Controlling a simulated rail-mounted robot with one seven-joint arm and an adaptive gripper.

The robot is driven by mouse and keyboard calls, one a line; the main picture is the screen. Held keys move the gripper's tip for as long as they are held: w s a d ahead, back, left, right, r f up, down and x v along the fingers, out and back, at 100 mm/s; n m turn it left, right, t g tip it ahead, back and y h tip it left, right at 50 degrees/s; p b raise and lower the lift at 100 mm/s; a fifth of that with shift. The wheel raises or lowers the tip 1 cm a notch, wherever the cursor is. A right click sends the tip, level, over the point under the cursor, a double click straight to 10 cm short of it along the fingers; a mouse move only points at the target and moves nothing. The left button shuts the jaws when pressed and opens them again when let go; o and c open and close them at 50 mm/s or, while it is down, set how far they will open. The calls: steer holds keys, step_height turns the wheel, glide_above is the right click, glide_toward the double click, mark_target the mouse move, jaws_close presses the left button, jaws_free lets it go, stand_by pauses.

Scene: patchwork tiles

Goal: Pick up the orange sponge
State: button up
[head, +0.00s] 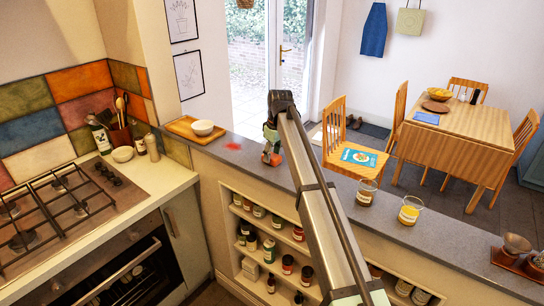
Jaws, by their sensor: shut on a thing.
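My arm reaches across the grey counter ledge (355,203), and my gripper (270,150) points down at its far end. My gripper is shut on a small orange thing, the orange sponge (275,159), which shows at the fingertips. The sponge is at or just above the ledge; I cannot tell whether it touches it. The fingers and arm hide part of it.
A red patch (233,146) is on the ledge left of my gripper. Shelves with jars are below.

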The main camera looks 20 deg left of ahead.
mark_target(272, 155)
step_height(272, 155, up, 20)
steer(key=b, duration=0.5)
steer(key=shift+b, duration=0.4)
steer(key=shift+c, duration=1)
steer(key=shift+a, duration=0.1)
